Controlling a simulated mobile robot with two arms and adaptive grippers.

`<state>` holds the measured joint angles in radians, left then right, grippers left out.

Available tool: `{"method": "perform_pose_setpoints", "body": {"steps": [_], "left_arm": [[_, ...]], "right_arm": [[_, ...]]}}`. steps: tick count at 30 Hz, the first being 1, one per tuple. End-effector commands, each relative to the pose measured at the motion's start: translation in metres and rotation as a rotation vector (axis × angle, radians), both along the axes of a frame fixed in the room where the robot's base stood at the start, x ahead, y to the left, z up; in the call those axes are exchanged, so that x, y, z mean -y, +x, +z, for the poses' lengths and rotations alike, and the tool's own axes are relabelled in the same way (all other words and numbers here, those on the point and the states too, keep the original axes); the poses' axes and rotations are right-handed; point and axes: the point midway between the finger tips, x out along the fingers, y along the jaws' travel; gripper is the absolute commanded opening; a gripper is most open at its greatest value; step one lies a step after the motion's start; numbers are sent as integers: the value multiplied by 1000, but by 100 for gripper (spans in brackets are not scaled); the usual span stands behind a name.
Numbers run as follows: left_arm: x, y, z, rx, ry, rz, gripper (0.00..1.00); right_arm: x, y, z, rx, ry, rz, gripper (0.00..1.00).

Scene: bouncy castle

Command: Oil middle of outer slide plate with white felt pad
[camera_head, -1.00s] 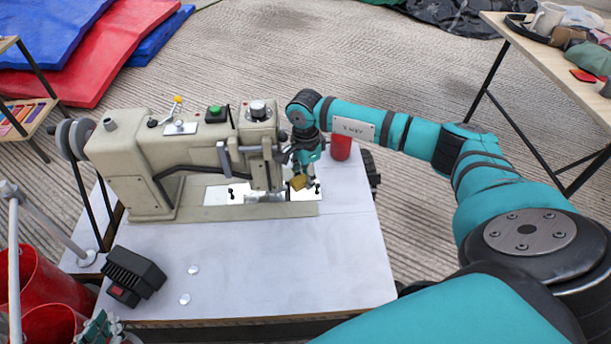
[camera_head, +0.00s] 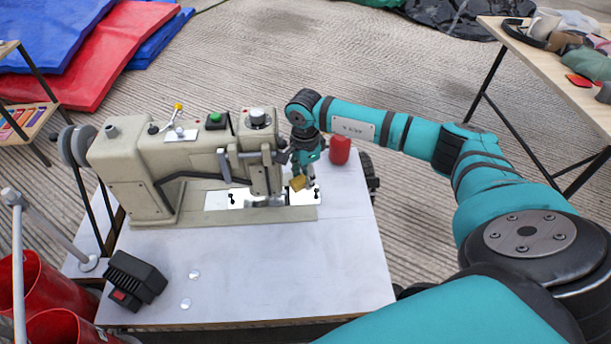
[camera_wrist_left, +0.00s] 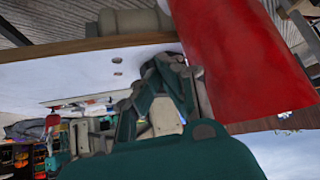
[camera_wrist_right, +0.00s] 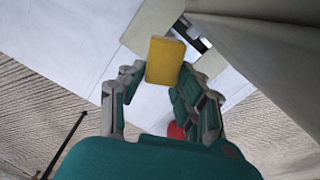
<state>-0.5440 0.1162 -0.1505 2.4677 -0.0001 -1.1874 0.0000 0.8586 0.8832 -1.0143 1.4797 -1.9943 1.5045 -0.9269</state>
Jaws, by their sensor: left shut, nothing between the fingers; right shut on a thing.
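My right gripper (camera_head: 304,172) is shut on a small yellow block (camera_head: 298,183) by the needle end of the beige sewing machine (camera_head: 135,165). The block also shows between the fingertips in the right wrist view (camera_wrist_right: 165,60). It is just above or on the bright right-hand slide plate (camera_head: 308,197); I cannot tell if they touch. No white felt face of the block shows. Another bright plate (camera_head: 228,199) lies left of the needle. Two small white discs (camera_head: 194,274) lie on the table. My left gripper (camera_wrist_left: 168,60) is shut and empty, close to a red surface.
The white table (camera_head: 250,265) is mostly clear in front. A black device (camera_head: 135,277) stands at its left, a red cylinder (camera_head: 340,150) behind my right gripper. Red buckets (camera_head: 40,290) and a lamp-like pole (camera_head: 17,260) are at lower left. A wooden table (camera_head: 560,65) stands right.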

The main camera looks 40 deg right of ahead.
Motion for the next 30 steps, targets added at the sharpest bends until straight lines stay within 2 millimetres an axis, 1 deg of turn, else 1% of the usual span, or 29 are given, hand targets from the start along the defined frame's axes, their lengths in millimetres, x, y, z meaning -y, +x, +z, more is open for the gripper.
{"method": "perform_pose_setpoints", "body": {"steps": [5,19,27,30], "left_arm": [[-5,-5,-2,-32,11,6,0],[-20,-48,-18,-251,61,26,0],[-28,-73,-19,-368,86,38,0],[-29,-79,-20,-395,91,39,0]], "right_arm": [[0,0,3,1,0,0,7],[0,0,16,0,0,0,7],[0,0,29,0,-1,0,7],[0,0,31,0,0,0,7]]}}
